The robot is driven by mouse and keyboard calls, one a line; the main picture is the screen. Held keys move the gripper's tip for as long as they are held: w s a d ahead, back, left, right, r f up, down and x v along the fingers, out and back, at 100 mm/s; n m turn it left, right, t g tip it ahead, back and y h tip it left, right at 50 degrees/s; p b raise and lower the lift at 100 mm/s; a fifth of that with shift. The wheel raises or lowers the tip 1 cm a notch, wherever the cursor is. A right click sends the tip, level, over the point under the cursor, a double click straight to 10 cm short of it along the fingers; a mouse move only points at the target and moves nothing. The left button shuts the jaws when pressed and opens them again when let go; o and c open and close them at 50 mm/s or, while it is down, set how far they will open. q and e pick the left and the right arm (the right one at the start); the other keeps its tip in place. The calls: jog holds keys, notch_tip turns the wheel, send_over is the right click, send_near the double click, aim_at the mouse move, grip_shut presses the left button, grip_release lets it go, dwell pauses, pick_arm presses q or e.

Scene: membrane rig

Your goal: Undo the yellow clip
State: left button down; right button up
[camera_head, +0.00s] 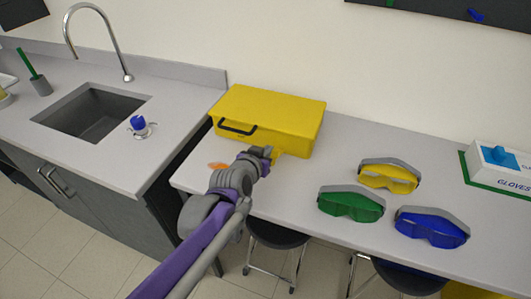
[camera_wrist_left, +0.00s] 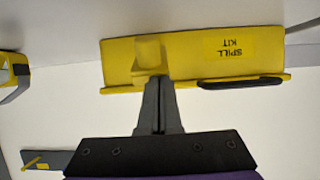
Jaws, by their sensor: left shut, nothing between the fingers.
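A yellow case (camera_head: 270,112) with a black handle (camera_head: 237,128) stands shut on the bench. In the left wrist view the case (camera_wrist_left: 190,62) appears upside down, with a "SPILL KIT" label (camera_wrist_left: 229,49) on its front. The yellow clip (camera_wrist_left: 150,50) is a raised block on that front, beside the label. In the head view my gripper mostly hides the clip. My left gripper (camera_head: 266,152) is at the front of the case, its fingers shut and empty. In the left wrist view its fingertips (camera_wrist_left: 159,80) are at the clip's edge; I cannot tell whether they touch. My right gripper is not in view.
Yellow (camera_head: 390,177), green (camera_head: 350,205) and blue goggles (camera_head: 432,229) lie right of the case. A glove box (camera_head: 499,163) stands further right. A sink (camera_head: 92,110) is at left. A small orange item (camera_head: 218,165) lies near my arm. Stools (camera_head: 277,235) stand below the bench.

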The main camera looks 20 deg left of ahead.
pick_arm(q)
jog(key=shift+w+r+p, duration=0.2)
jog(key=shift+r+p, duration=0.2)
jog(key=shift+r, duration=0.15)
jog(key=r+p, duration=0.1)
jog(key=w+r+p, duration=0.1)
jog(key=r, duration=0.1)
jog(key=shift+w, duration=0.2)
jog(key=s+r, duration=0.1)
jog(key=s, duration=0.8)
jog(key=shift+s+a+r, duration=0.15)
jog(key=shift+s, duration=0.25)
jog(key=s+f+g+p, duration=0.1)
jog(key=s+f+g, duration=0.2)
jog(key=s, duration=0.6)
jog(key=s+d+f+g+p, duration=0.1)
jog(key=s+f+g, duration=0.3)
jog(key=s+f, duration=0.4)
jog(key=shift+s+g+p, duration=0.3)
jog(key=shift+s+p, duration=0.45)
jog(key=shift+s, duration=0.1)
jog(key=shift+d+r, duration=0.1)
